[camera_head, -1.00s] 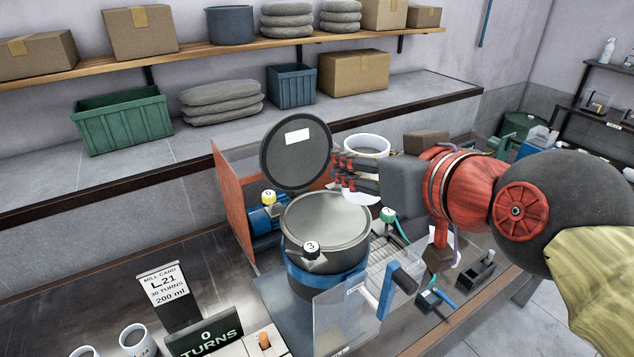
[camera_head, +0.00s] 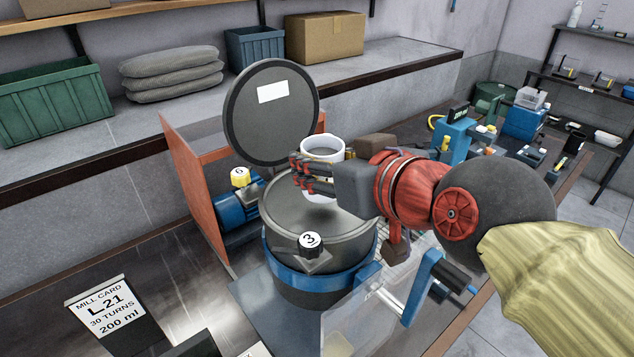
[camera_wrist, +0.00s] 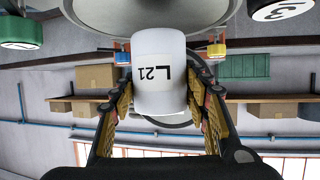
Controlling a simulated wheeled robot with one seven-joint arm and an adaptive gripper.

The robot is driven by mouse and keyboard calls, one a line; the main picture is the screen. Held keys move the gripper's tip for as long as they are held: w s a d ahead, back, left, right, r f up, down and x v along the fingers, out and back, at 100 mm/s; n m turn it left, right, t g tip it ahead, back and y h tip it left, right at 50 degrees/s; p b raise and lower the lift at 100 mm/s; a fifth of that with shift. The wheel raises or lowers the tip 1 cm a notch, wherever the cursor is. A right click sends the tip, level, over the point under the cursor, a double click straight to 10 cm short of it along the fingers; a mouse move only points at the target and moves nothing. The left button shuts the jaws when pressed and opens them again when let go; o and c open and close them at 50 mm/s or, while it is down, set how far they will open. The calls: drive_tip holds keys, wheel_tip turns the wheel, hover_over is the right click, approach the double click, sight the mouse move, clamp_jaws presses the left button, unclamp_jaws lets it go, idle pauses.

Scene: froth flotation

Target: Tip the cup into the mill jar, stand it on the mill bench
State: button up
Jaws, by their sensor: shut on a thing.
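My gripper (camera_head: 312,176) is shut on the white cup (camera_head: 323,146), with fingers on both sides of it. The cup looks upright in the head view, its rim up and grey inside. In the wrist view the cup (camera_wrist: 158,72) sits between the fingers (camera_wrist: 159,105) and shows the label L21. The dark mill jar (camera_head: 320,275) with a blue band stands below. The cup appears over the far part of its grey round top. The dark round lid (camera_head: 270,120) with a white label stands raised behind. The steel mill bench (camera_head: 180,300) shows at front left.
A knob marked 3 (camera_head: 310,243) sits at the jar's front rim, and a yellow knob marked 6 (camera_head: 240,177) left of it. An orange-red panel (camera_head: 195,190) stands left. A clear guard (camera_head: 365,325) stands in front. The mill card (camera_head: 104,305) reads L21, 30 turns, 200 ml.

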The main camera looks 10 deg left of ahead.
drive_tip(key=shift+w+f, duration=0.1)
drive_tip(key=shift+f, duration=0.6)
drive_tip(key=shift+r+p, duration=0.2)
drive_tip(key=shift+p, duration=0.7)
drive_tip(key=g+h+p, duration=0.1)
drive_tip(key=g+p, duration=0.1)
drive_tip(key=p, duration=0.5)
drive_tip(key=m+g+h+p, duration=0.1)
drive_tip(key=g+p, duration=0.1)
drive_tip(key=p, duration=0.5)
drive_tip(key=s+g+p, duration=0.1)
drive_tip(key=g+p, duration=0.1)
drive_tip(key=p, duration=0.5)
drive_tip(key=shift+d+r+h+p, duration=0.1)
drive_tip(key=shift+r+h+p, duration=0.05)
drive_tip(key=shift+h+p, duration=0.2)
drive_tip(key=g+p, duration=0.1)
drive_tip(key=p, duration=0.4)
drive_tip(key=shift+w+r+m+g+h, duration=0.2)
drive_tip(key=shift+m+g+h, duration=0.1)
drive_tip(key=shift+g+h, duration=0.1)
